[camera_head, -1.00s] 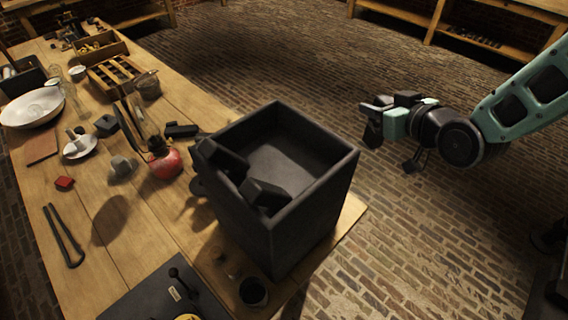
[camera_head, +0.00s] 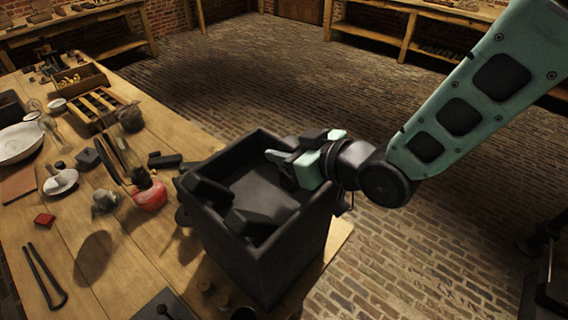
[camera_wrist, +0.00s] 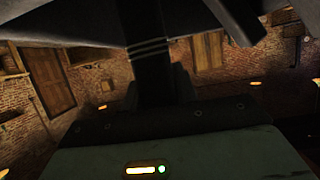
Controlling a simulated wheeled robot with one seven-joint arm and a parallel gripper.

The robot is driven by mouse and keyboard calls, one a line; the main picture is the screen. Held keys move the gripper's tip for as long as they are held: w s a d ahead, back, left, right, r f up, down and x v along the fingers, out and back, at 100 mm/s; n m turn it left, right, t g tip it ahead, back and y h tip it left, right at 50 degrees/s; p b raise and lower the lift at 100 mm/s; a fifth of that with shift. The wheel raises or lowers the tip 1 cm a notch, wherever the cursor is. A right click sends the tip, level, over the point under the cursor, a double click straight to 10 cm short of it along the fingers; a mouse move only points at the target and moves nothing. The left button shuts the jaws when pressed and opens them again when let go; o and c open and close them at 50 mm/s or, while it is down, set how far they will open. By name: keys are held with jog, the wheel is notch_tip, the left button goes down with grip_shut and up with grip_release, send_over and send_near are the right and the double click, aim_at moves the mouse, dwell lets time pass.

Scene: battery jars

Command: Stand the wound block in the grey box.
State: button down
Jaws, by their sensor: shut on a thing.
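The grey box (camera_head: 262,262) is dark, open-topped and stands on the table's near right corner. My gripper (camera_head: 284,163) is at the box's far right side, over its opening in the head view. How deep it reaches is unclear. In the wrist view a dark upright piece with pale bands around it, the wound block (camera_wrist: 150,48), shows in front of my gripper, which is shut on it. In the head view the block is hard to tell from the dark gripper and box. Its lower end is hidden.
Two dark blocks, one (camera_head: 208,192) at the box's left wall and one (camera_head: 246,222) at its near side, crowd that part of the box. The middle floor (camera_head: 262,185) looks clear. A red round thing (camera_head: 150,196) and black tongs (camera_head: 44,277) lie left on the table.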

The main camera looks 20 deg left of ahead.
jog(key=shift+f+p, duration=0.5)
jog(key=shift+f, duration=1.45)
jog(key=shift+f, duration=0.2)
jog(key=c, duration=1.1)
grip_release()
jog(key=shift+r, duration=0.1)
